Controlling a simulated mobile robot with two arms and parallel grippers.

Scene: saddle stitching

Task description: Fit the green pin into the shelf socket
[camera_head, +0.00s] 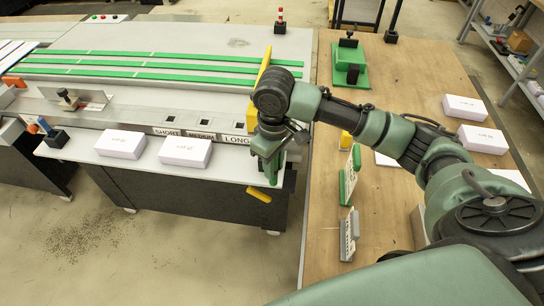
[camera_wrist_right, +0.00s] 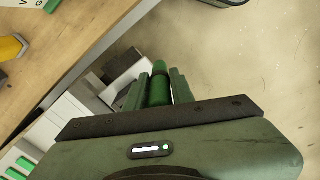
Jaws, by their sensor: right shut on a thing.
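My right gripper (camera_head: 270,172) points down at the right end of the machine's front shelf (camera_head: 215,172). In the right wrist view, my right gripper (camera_wrist_right: 158,88) is shut on the green pin (camera_wrist_right: 159,72), which stands between its two fingers with its rounded tip showing. In the head view I cannot separate the pin from the green fingers. A ledge above the shelf has small dark square sockets (camera_head: 200,125) over the labels SHORT, MEDIUM and LONG (camera_head: 237,139). The gripper is to the right of the LONG label. My left gripper is not in view.
Two white boxes (camera_head: 186,151) lie on the shelf left of the gripper. A yellow upright bar (camera_head: 262,66) rises behind my wrist. A yellow handle (camera_head: 258,194) sticks out below the shelf. A wooden table (camera_head: 322,215) with green and grey stands is at right.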

